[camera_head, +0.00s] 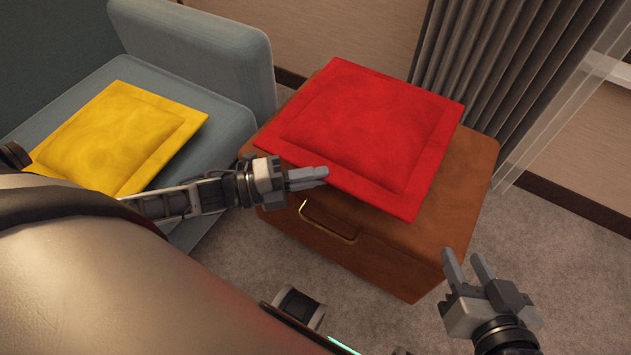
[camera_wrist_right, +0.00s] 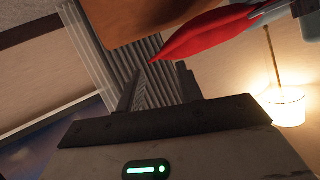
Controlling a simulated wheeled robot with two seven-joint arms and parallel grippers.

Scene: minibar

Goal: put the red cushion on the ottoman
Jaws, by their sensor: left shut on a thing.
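The red cushion (camera_head: 372,130) lies over the top of the brown leather ottoman (camera_head: 455,215). Its near right corner reaches toward the front edge. My left gripper (camera_head: 318,176) is at the cushion's near left edge, shut on that edge. In the right wrist view the cushion (camera_wrist_right: 205,35) shows edge-on beside the ottoman (camera_wrist_right: 125,18), with my left gripper's fingers (camera_wrist_right: 270,10) at its border. I cannot tell whether the cushion rests fully flat. My right gripper (camera_head: 466,258) is open and empty, in front of the ottoman's right front corner, apart from the cushion.
A blue-grey sofa (camera_head: 205,45) stands left of the ottoman with a yellow cushion (camera_head: 120,135) on its seat. A grey curtain (camera_head: 490,60) hangs behind the ottoman. A lit lamp (camera_wrist_right: 285,105) shows in the right wrist view. Carpet (camera_head: 545,250) is clear at the right.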

